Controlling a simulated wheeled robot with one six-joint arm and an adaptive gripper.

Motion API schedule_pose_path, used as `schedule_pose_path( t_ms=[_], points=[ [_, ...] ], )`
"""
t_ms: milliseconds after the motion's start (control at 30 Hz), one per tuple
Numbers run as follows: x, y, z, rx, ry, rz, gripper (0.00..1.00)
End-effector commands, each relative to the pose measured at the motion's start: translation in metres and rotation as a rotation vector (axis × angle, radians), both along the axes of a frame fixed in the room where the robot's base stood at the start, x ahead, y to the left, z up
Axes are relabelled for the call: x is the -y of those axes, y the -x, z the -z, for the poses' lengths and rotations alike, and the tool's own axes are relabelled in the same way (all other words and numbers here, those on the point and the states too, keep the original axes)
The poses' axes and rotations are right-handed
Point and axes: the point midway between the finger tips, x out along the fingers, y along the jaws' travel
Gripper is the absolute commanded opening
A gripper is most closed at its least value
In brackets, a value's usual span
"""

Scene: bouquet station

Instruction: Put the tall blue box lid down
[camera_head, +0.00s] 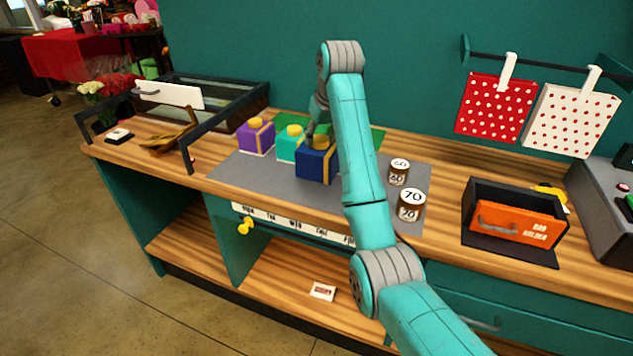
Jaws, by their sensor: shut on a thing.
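The tall blue box (314,168) with a yellow band stands on the grey mat, at the right end of a row of three boxes. Its blue lid (311,148), with a yellow knob, shows at the top of the box. I cannot tell whether the lid rests on the box or is slightly above it. My gripper (311,133) points down at the lid, shut on it, partly hidden behind my teal arm. To the left stand a teal box (288,153) with a yellow knob and a purple box (251,140) with a yellow band.
The grey mat (245,172) is bare in front of the boxes. Two brown cans marked 60 (399,172) and 70 (411,204) stand to the right. An orange-fronted bag holder (515,222) is farther right. A dark-framed glass case (220,98) is at the left.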

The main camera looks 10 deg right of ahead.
Motion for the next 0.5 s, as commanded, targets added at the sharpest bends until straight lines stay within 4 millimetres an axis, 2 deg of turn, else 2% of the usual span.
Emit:
schedule_pose_path(
  t_ms=[33,200,500],
  points=[
    [0.000,0.001,0.011,-0.004,0.000,0.000,0.16],
    [0.000,0.001,0.039,-0.002,0.000,0.000,0.16],
    [0.000,0.001,0.069,-0.002,0.000,0.000,0.16]
  ],
)
